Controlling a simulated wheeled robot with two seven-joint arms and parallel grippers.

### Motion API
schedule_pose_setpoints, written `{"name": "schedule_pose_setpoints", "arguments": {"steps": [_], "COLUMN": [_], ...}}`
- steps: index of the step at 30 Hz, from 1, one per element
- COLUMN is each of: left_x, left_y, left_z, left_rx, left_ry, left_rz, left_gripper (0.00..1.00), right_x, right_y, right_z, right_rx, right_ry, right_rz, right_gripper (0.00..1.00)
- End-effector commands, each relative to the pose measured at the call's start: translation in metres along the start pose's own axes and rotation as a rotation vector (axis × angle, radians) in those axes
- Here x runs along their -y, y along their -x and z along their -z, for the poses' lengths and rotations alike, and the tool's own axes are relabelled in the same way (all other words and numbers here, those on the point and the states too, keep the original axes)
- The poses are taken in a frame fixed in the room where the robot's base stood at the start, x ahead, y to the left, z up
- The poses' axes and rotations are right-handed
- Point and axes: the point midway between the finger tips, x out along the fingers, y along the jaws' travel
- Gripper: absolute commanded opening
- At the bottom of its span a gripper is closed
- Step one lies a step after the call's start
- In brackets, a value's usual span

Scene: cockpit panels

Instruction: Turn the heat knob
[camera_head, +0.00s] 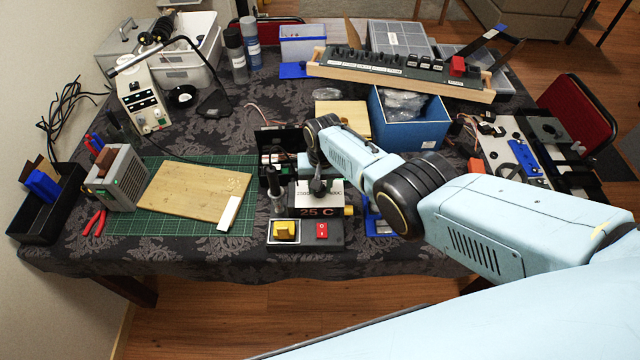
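No label marking the heat knob can be read. My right arm comes in from the right, bends at the wrist, and its gripper (319,187) is over the back of this device, above and behind the yellow knob and the switch. The gripper is apart from the yellow knob. Its fingers are small and partly hidden, so their opening is unclear. My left gripper is not in view.
A wooden board (193,191) lies on a green mat (160,222) to the left. A blue bin (410,129) and a long switch panel (400,77) stand behind my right arm. A grey box (124,178) stands at left. The cloth in front of the device is clear.

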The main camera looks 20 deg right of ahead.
Motion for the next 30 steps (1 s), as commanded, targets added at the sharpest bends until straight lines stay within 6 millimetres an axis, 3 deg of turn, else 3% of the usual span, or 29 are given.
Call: {"name": "schedule_pose_setpoints", "arguments": {"steps": [5, 16, 20, 30], "left_x": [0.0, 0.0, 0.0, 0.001], "left_y": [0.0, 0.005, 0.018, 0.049], "left_z": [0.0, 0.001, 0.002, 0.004], "left_rx": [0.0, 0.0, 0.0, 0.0], "left_ry": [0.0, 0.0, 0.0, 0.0], "left_rz": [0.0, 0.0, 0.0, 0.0], "left_gripper": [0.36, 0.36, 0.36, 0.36], "right_x": [0.0, 0.0, 0.0, 0.0], "right_y": [0.001, 0.007, 0.025, 0.091], "right_z": [0.001, 0.0, 0.001, 0.001], "right_rx": [-0.001, -0.002, -0.003, -0.004], "right_ry": [0.0, 0.001, 0.001, 0.0], "right_rz": [0.001, 0.001, 0.001, 0.002], "right_gripper": [0.52, 0.52, 0.52, 0.52]}}
